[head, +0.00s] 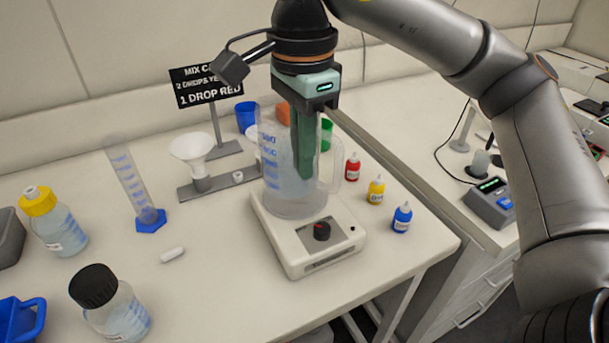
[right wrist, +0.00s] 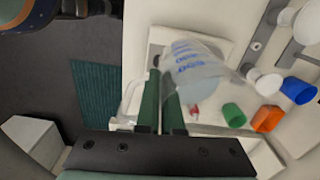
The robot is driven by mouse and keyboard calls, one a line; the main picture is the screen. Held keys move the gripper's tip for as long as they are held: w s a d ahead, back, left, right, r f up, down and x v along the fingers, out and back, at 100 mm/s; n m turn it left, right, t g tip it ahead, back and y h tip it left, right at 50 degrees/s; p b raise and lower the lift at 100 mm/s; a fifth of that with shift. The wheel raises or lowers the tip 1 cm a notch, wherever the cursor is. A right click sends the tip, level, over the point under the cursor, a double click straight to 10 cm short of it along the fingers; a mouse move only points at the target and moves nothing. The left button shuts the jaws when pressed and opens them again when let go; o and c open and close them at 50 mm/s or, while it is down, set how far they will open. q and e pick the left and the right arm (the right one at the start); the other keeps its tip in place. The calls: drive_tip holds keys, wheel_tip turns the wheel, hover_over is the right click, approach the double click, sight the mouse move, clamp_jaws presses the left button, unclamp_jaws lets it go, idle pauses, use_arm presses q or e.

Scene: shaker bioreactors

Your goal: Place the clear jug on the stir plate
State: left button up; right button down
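The clear jug (head: 283,180), with blue markings, is upright over the top of the white stir plate (head: 321,254). Its base looks seated on the plate or very close to it. My right gripper (head: 304,172) reaches down at the jug, its green fingers nearly together. In the right wrist view, the fingers (right wrist: 161,115) stand close together at the wall of the jug (right wrist: 192,72), near its handle, and look shut on it. The exact contact is hard to see through the clear wall. My left gripper is not in view.
Red, yellow and blue (head: 402,218) dropper bottles stand right of the stir plate. A funnel stand (head: 192,148), graduated cylinder (head: 127,178) and sign (head: 207,86) are left and behind. Capped bottles (head: 110,305) stand at the left.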

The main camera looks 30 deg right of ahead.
drive_tip(key=shift+w+d+f, duration=0.7)
drive_tip(key=shift+w+f, duration=0.45)
drive_tip(key=shift+f, duration=0.55)
drive_tip(key=shift+w+d+f, duration=0.7)
drive_tip(key=shift+w+f, duration=0.5)
drive_tip(key=shift+f, duration=0.5)
drive_tip(key=shift+w+d+f, duration=0.7)
drive_tip(key=shift+w+f, duration=0.45)
drive_tip(key=shift+f, duration=0.55)
drive_tip(key=shift+f, duration=0.1)
drive_tip(key=shift+f, duration=0.2)
drive_tip(key=c, duration=1.1)
unclamp_jaws()
drive_tip(key=shift+r, duration=0.1)
wheel_tip(320, 180, up, 12)
drive_tip(key=shift+r+p, duration=0.2)
drive_tip(key=shift+p, duration=0.3)
